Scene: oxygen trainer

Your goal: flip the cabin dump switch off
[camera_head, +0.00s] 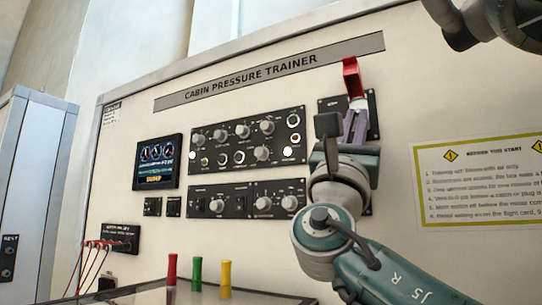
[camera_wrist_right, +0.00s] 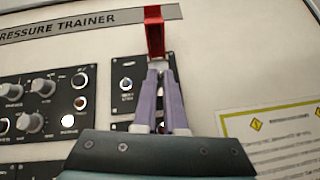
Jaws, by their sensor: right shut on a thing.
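The cabin dump switch is on a small black panel (camera_head: 329,104) right of the main control panel; the panel also shows in the right wrist view (camera_wrist_right: 125,72). Its red guard (camera_head: 351,78) stands raised, sticking out above my fingertips; the guard also shows in the right wrist view (camera_wrist_right: 154,33). My right gripper (camera_head: 357,107) has its purple fingers close together just below the guard, shut on the switch lever (camera_wrist_right: 159,64). Only a small pale bit shows at the tips, so the lever's position cannot be told.
Two panels of knobs (camera_head: 247,142) and a lit display (camera_head: 157,162) are on the left of the board. A yellow-edged notice (camera_head: 478,180) is at the right. Red, green (camera_head: 197,274) and yellow pegs stand on the surface below. A blue-grey cabinet is at far left.

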